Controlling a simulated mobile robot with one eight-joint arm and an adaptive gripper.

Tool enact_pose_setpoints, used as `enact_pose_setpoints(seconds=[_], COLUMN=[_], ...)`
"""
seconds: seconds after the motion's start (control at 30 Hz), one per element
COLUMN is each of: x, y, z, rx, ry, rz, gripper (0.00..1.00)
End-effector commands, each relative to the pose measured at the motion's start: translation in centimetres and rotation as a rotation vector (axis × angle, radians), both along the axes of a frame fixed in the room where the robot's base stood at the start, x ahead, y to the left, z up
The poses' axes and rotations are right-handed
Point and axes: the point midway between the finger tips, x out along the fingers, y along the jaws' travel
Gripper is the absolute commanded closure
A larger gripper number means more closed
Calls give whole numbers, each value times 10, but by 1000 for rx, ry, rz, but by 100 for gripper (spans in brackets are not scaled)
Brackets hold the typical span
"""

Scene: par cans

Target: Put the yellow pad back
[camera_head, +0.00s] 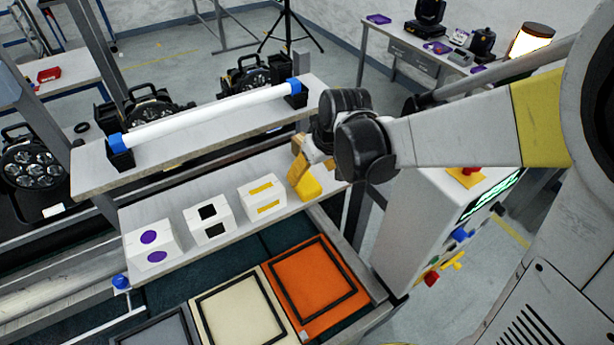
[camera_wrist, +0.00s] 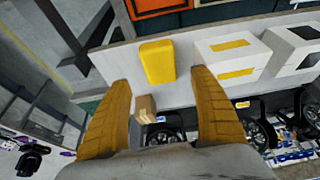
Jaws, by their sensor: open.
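The yellow pad (camera_head: 310,188) lies on the right end of the light lower shelf, right of the white box with yellow rectangles (camera_head: 262,198). In the wrist view the pad (camera_wrist: 157,62) lies flat just beyond my fingertips, with that box (camera_wrist: 228,57) to its right. My gripper (camera_wrist: 160,80) is open, with one tan finger on each side of the view and nothing held. In the head view my gripper (camera_head: 300,170) is close to the pad, partly hidden by its own wrist. Whether a finger touches the pad I cannot tell.
White boxes with black squares (camera_head: 209,220) and purple circles (camera_head: 153,243) stand further left. A white tube (camera_head: 205,116) lies along the raised shelf. A small brown block (camera_wrist: 146,108) shows between my fingers. Orange (camera_head: 312,284) and cream (camera_head: 238,315) framed panels lie in front.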

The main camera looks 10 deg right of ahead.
Motion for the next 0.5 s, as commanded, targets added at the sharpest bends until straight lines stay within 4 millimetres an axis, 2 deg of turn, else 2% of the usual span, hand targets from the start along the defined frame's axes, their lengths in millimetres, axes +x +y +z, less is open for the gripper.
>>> enact_pose_setpoints(seconds=[0.03,0.13,0.37,0.5], x=[-4,-10,-21,-46], y=[-2,-5,-11,-29], z=[12,28,49,69], rx=[0,0,0,2], ry=[0,0,-7,-39], rz=[-1,0,-12,-75], gripper=[27,27,27,27])
